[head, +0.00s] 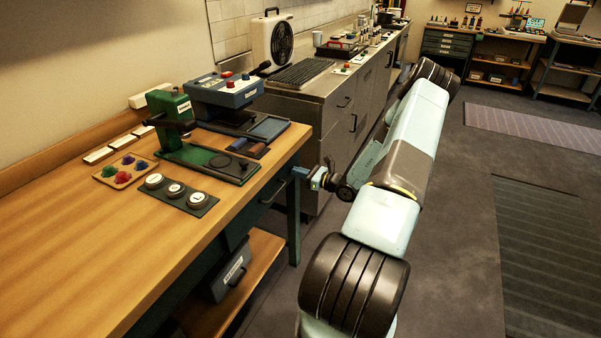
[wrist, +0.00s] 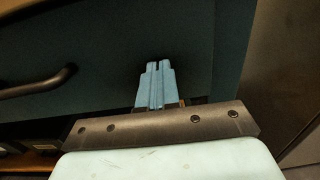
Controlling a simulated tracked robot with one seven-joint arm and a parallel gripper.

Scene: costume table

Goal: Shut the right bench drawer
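The right bench drawer (head: 266,203) is a dark teal front under the wooden bench top, near the bench's right end. In the wrist view its front (wrist: 110,85) fills much of the picture, with a dark bar handle (wrist: 38,84) at left. My gripper (head: 301,172) is at the drawer's right end, right of the handle. In the wrist view its light-blue fingers (wrist: 158,66) are together with nothing between them and point at the front. I cannot tell whether the tips touch it, or how far the drawer stands out.
The wooden bench top (head: 90,225) holds a green press (head: 172,125), a blue box device (head: 225,90) and small trays. A grey case (head: 231,275) sits on the lower shelf (head: 262,250). Steel cabinets (head: 345,125) stand beyond the bench.

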